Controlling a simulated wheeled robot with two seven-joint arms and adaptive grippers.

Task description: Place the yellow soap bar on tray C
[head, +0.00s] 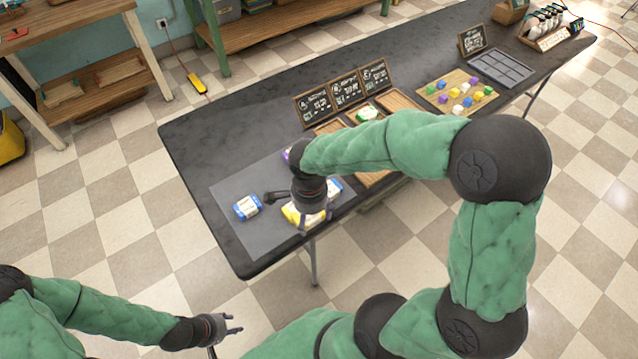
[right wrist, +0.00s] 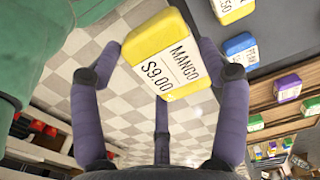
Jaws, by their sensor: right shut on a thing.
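The sign letters are too small to read surely. My left gripper (head: 226,328) is open and empty, off the table.
On the grey mat (head: 232,187) lies a blue-and-white bar (head: 246,207). Another yellow bar (right wrist: 232,9) and a blue bar (right wrist: 240,46) show in the right wrist view. A board with coloured cubes (head: 456,92) stands further right. My right arm hides part of the trays.

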